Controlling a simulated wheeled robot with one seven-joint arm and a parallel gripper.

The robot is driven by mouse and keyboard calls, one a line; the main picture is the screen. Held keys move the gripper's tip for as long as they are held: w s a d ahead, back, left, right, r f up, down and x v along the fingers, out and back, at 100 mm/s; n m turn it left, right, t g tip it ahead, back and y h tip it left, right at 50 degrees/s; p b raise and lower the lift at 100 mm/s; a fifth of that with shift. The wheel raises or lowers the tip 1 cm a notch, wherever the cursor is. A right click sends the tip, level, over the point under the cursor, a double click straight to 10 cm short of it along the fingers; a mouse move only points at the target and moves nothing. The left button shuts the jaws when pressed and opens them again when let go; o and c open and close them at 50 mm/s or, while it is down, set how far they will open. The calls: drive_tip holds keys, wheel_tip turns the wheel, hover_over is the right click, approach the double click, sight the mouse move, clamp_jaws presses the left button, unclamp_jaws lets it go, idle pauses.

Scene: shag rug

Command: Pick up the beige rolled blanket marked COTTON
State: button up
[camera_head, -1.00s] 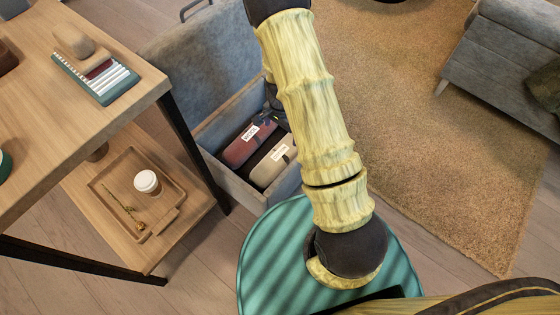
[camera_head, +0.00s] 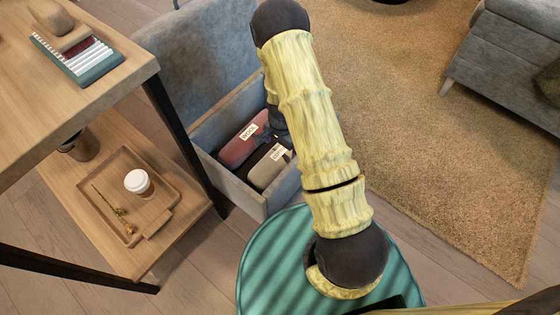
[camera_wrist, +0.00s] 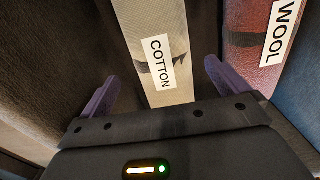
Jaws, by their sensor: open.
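The beige rolled blanket (camera_head: 268,168) with its COTTON label lies inside the grey fabric storage box (camera_head: 257,204). It also shows in the wrist view (camera_wrist: 152,22), with the label facing me. A red rolled blanket (camera_head: 242,142) marked WOOL lies beside it in the box, and shows at the right in the wrist view (camera_wrist: 250,30). My gripper (camera_wrist: 158,85) is open, with one purple finger on each side of the beige blanket in the picture. The fingers look empty. I cannot tell how far the fingertips reach down beside the blanket. In the head view my arm hides most of the gripper.
A wooden shelf table (camera_head: 120,55) stands left of the box. Its lower shelf holds a tray (camera_head: 128,238) with a white-lidded cup (camera_head: 139,183). The box's raised lid (camera_head: 195,55) stands behind. A shag rug (camera_head: 430,130) covers the floor to the right.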

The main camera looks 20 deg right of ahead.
sight(280, 152)
drive_tip(key=shift+f, duration=0.35)
drive_tip(key=f+b, duration=0.4)
drive_tip(key=f, duration=0.1)
drive_tip(key=shift+a, duration=0.2)
idle(0.4)
drive_tip(key=c, duration=1.4)
